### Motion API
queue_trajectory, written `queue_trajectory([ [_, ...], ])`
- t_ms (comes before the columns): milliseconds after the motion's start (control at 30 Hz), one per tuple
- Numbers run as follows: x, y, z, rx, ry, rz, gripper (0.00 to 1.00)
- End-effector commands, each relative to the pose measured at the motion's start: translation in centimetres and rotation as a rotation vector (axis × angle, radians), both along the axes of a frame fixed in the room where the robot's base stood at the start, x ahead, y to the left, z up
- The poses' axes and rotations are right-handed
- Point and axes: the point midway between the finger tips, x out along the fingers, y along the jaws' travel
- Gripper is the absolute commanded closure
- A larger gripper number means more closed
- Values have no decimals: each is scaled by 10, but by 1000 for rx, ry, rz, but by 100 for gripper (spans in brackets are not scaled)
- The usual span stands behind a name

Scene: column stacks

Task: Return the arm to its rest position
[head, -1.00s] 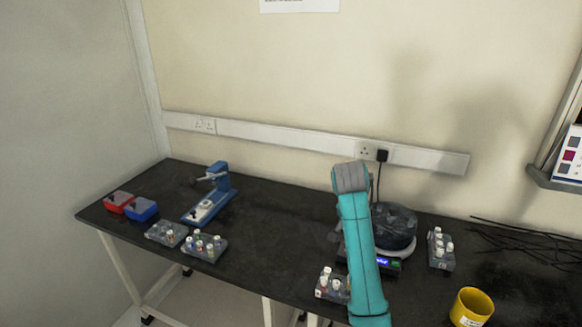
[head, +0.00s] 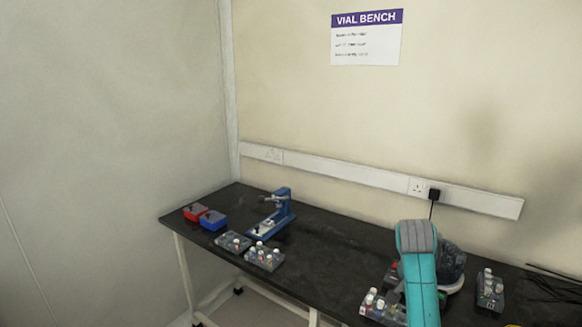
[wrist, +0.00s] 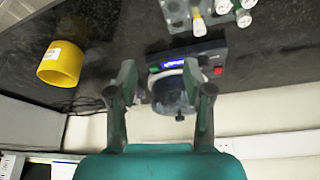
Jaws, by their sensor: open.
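My teal arm (head: 421,275) rises from the lower edge of the head view, in front of the right part of the bench. My gripper (wrist: 163,80) shows in the wrist view with its two fingers apart and nothing between them. Beyond the fingers in that view is a round device with a lit blue display (wrist: 180,64). My gripper's fingertips are hidden in the head view.
The black bench (head: 320,250) holds several vial racks, one (head: 264,257) left of the middle and one (head: 490,290) at the right. A yellow cup (wrist: 61,64) shows in the wrist view.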

Motion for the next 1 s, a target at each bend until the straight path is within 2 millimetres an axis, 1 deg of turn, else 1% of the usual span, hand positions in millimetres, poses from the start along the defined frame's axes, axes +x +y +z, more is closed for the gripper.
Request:
queue_trajectory([
  [267, -6, 3, -26, -11, -16, 35, 49],
  [367, -9, 4, -39, -17, -25, 51, 49],
  [567, -18, 9, -72, -31, -50, 100, 49],
  [667, -26, 12, -93, -41, -66, 130, 49],
  [767, -38, 17, -119, -53, -87, 169, 49],
  [900, -62, 27, -161, -73, -130, 239, 49],
  [1000, -82, 34, -187, -88, -163, 290, 49],
])
